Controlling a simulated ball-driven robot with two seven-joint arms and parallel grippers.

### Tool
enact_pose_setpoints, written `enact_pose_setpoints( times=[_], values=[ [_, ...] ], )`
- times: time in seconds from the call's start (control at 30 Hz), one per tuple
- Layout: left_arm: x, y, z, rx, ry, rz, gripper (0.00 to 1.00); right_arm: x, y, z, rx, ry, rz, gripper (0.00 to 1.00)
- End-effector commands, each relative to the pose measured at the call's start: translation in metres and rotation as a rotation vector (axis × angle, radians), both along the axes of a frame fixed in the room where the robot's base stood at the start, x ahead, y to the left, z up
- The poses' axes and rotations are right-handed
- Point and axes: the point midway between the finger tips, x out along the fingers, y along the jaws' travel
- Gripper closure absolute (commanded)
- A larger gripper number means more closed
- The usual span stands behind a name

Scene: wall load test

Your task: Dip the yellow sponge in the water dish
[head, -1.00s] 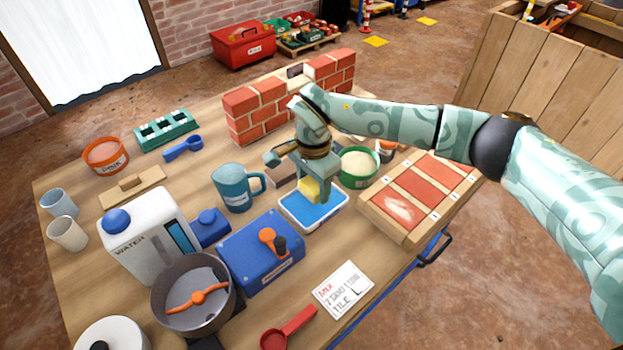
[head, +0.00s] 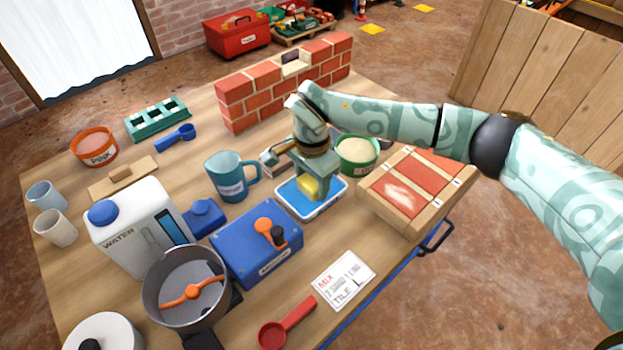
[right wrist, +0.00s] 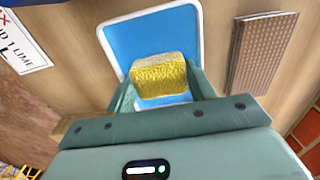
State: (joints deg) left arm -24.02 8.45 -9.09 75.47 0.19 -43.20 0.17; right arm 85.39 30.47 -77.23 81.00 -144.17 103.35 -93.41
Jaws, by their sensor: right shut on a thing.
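The yellow sponge (head: 308,187) is held between the fingers of my right gripper (head: 312,190), over the water dish. The dish (head: 331,199) is a shallow white-rimmed tray with a blue inside. In the right wrist view the sponge (right wrist: 159,78) sits between the two fingers (right wrist: 160,90), with the blue dish (right wrist: 160,36) right behind it. Its top is paler than its yellow side. I cannot tell whether the sponge touches the water. My left gripper is not in view.
A teal mug (head: 229,177) stands left of the dish and a green tub of sand (head: 357,154) behind it. A wooden box with red tiles (head: 415,190) is close on the right. A blue mixer base (head: 257,245) and a card (head: 343,279) are in front.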

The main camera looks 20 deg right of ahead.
Motion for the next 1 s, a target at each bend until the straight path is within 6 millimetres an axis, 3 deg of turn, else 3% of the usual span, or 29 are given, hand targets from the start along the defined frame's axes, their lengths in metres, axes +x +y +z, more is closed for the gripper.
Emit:
enact_pose_setpoints(
  times=[1.0],
  values=[
    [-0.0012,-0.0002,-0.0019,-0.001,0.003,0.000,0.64,0.0001,0.0003,-0.0065,0.000,0.000,0.001,0.64]
  ],
)
